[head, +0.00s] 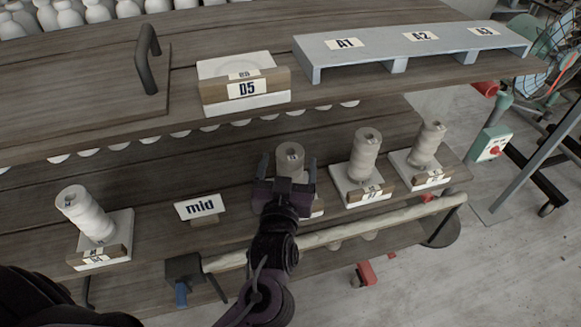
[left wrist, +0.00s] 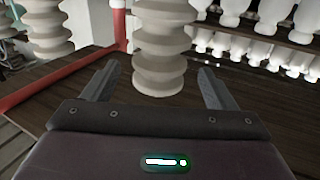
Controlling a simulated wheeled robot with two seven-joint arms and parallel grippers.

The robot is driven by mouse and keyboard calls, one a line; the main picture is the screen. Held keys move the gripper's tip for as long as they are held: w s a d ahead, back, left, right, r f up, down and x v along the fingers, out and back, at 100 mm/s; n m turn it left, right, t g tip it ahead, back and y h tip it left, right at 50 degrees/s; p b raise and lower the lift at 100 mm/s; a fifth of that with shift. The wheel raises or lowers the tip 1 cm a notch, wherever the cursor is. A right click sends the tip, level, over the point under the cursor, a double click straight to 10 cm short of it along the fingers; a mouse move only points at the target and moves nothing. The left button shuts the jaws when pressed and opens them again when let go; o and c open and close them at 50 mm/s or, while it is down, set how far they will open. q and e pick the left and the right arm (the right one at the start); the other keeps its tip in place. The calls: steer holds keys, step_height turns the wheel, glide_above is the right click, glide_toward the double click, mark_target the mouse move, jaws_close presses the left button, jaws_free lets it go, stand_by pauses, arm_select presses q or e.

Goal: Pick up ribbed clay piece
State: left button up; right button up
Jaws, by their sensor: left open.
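A pale, ribbed clay piece (head: 291,156) stands upright on the lower shelf, partly hidden behind my left gripper (head: 287,168). The gripper is open, with one finger on each side of the piece. In the left wrist view the ribbed piece (left wrist: 160,60) rises straight ahead, between and beyond the open fingers (left wrist: 158,76); I cannot tell if either finger touches it. Similar ribbed pieces stand to the right (head: 365,155) and farther right (head: 428,146). My right gripper does not show.
A "mid" sign (head: 201,207) stands left of the gripper. A pale rail (head: 345,232) runs along the shelf front. The upper shelf carries a box marked D5 (head: 245,104) and a grey riser (head: 320,64) labelled A1 to A3. Bare shelf shows between the sign and the gripper.

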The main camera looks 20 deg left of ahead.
mark_target(291, 150)
arm_select(q)
steer(key=x, duration=0.1)
steer(key=p+x, duration=0.1)
steer(key=shift+w+r, duration=0.35)
steer(key=shift+w, duration=0.05)
steer(key=shift+w+a+f, duration=0.15)
steer(key=shift+w, duration=0.35)
steer(key=shift+w+a+f, duration=0.15)
steer(key=shift+w, duration=0.35)
steer(key=c, duration=1)
jaws_close()
steer(key=shift+r, duration=0.1)
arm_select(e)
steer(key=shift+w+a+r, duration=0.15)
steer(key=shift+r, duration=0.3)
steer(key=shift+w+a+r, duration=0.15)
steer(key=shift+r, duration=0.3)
